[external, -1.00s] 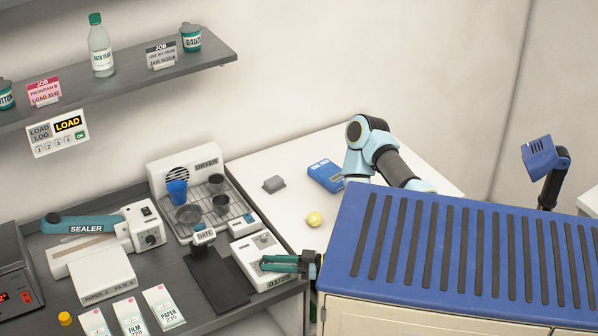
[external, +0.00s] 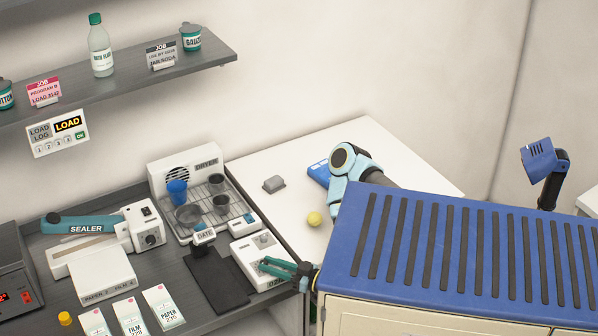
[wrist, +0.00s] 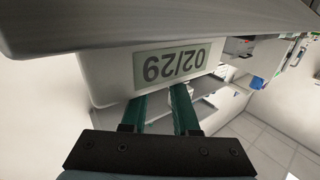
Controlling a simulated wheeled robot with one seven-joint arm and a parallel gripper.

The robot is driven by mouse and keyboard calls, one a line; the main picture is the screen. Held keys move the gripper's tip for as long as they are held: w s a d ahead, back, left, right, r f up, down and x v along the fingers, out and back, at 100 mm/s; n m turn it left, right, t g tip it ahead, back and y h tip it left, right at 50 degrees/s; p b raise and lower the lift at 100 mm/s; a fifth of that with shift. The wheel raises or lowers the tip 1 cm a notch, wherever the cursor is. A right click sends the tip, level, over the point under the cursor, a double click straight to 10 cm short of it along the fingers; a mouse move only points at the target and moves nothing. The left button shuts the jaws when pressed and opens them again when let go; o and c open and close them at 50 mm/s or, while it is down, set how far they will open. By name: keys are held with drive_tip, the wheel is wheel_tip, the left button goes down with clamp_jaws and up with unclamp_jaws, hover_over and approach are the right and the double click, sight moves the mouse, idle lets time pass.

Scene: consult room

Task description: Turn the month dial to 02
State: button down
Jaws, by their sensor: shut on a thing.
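The white date unit (external: 250,247) stands at the right end of the dark bench, with a small knob on its top. In the wrist view its display (wrist: 171,64) appears upside down and reads 02/29. My gripper (external: 267,266) is at the unit's front right side, its green fingers tilted. My gripper also shows in the wrist view (wrist: 160,98), its two fingers slightly apart and reaching under the unit's display face. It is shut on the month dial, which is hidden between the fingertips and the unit.
The dryer (external: 186,172) with cups is behind. A yellow ball (external: 314,219) sits on the white table. The blue ribbed top (external: 450,245) is close on the right.

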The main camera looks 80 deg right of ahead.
drive_tip(key=shift+a+f+m+h, duration=0.15)
drive_tip(key=shift+m+h, duration=0.25)
drive_tip(key=shift+h, duration=0.3)
drive_tip(key=c, duration=0.7)
unclamp_jaws()
drive_tip(key=shift+o, duration=0.2)
drive_tip(key=shift+r+n+y, duration=0.2)
drive_tip(key=shift+n+y, duration=0.1)
drive_tip(key=shift+y, duration=0.3)
